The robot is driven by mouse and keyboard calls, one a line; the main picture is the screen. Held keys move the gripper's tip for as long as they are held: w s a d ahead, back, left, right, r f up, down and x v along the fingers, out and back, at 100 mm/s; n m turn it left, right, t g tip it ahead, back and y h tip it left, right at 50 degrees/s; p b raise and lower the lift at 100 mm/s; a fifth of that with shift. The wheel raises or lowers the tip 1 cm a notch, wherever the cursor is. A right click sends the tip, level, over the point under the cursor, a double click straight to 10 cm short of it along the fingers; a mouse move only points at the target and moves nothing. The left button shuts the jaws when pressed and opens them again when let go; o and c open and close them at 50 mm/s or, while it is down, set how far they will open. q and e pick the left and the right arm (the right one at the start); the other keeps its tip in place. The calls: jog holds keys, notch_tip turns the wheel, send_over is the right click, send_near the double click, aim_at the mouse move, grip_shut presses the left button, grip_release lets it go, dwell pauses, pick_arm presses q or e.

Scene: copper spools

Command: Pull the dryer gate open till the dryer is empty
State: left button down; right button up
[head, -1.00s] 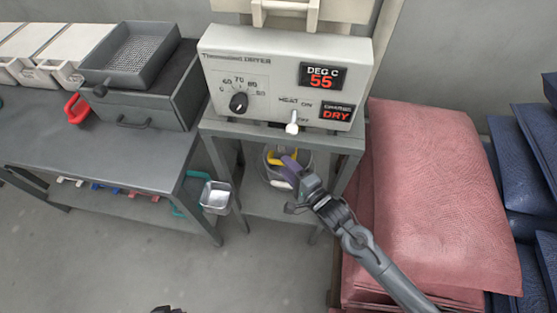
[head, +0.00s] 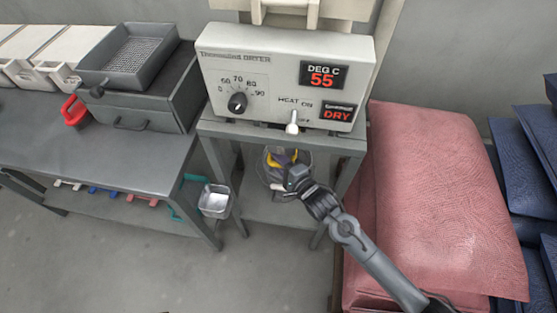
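The dryer (head: 285,75) is a pale box on a grey stand, its displays reading "55" and "DRY". No part can be clearly made out as the gate. Under the dryer, on the stand's lower shelf, is a round grey container (head: 267,172) with a yellow piece (head: 283,158) and some purple at it. My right gripper (head: 294,180) is in front of this container and partly covers it. Its fingertips are too small and hidden to read. My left gripper does not show.
The stand's legs (head: 350,163) flank the space under the dryer. A grey bench (head: 130,160) carries a sieve tray (head: 130,55) and a red-handled item (head: 75,112). Pink sacks (head: 430,190) are piled close on the right.

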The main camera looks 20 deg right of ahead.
jog(key=shift+f, duration=0.2)
grip_shut()
jog(key=s+a+p, duration=0.1)
jog(key=s+p, duration=0.1)
jog(key=s, duration=0.1)
jog(key=s+a+p, duration=0.1)
jog(key=shift+s+a+f, duration=0.1)
jog(key=shift+s+a, duration=0.1)
jog(key=shift+a, duration=0.1)
jog(key=o, duration=0.7)
grip_release()
jog(key=shift+c, duration=0.2)
jog(key=shift+s, duration=0.1)
